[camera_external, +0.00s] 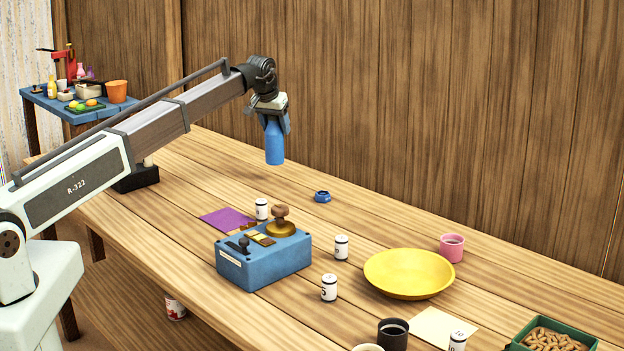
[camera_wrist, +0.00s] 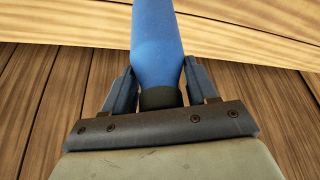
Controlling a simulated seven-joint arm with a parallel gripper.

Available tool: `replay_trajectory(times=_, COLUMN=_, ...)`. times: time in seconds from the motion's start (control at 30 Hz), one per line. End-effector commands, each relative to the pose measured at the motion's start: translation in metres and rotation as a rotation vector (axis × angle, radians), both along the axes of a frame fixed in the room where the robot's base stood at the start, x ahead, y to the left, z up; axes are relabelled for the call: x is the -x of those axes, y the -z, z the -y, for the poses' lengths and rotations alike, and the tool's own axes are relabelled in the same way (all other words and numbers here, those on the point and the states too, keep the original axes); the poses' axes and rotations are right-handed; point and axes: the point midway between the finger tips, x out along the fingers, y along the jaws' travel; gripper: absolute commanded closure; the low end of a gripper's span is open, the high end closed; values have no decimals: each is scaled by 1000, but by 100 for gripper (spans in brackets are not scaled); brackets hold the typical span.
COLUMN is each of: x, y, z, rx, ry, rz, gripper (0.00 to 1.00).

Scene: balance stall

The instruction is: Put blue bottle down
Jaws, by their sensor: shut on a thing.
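The blue bottle (camera_external: 274,145) hangs upright below my gripper (camera_external: 273,115) in the external view, held above the far side of the wooden table (camera_external: 190,160). My gripper is shut on the bottle near its top. In the wrist view, the blue bottle (camera_wrist: 157,45) shows between the two fingers of my gripper (camera_wrist: 158,88), with a dark band at its near end. The bottle's base is clear of the tabletop in the external view.
A small blue ring-shaped object (camera_external: 322,197) lies right of the bottle. A purple sheet (camera_external: 226,218), a blue box with a brass pan (camera_external: 262,262), white weights (camera_external: 341,247) and a yellow plate (camera_external: 408,274) are nearer. The back left tabletop looks mostly clear.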

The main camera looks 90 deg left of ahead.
Motion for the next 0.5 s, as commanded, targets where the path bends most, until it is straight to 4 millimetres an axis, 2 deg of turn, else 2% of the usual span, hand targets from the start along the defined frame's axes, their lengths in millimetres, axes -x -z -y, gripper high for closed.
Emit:
replay_trajectory(times=0.03, x=0, y=8, z=1, rx=0, ry=0, rz=0, gripper=100)
replay_trajectory(times=0.27, x=0, y=25, z=0, rx=0, ry=1, rz=0, gripper=100)
replay_trajectory(times=0.5, x=0, y=52, z=0, rx=0, ry=1, rz=0, gripper=100)
